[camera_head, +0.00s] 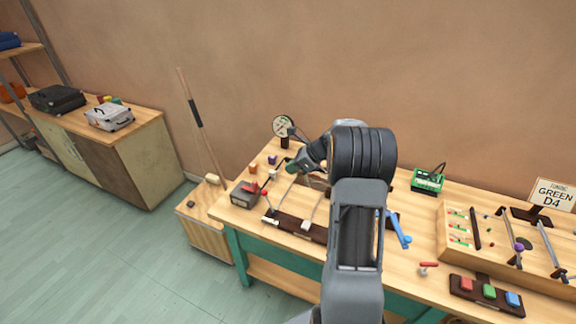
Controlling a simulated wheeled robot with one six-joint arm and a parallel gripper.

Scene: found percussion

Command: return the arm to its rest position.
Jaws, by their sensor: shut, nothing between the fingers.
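My arm rises from the bottom middle over the workbench (410,268), bends at a large dark joint, and its wrist reaches left and down. My gripper (291,168) is small in this view, at the left end of the wrist, over the left part of the bench. It is shut and empty. The forearm hides the middle of the bench. I cannot tell how far the gripper is above the bench top.
Near the gripper are a dark box (247,194), a round dial on a stand (283,127) and a dark rail (295,226). On the right are a blue tool (399,230), green device (428,181), wooden frame (448,236), button panel (487,293) and sign (554,194). Floor (120,245) at left is clear.

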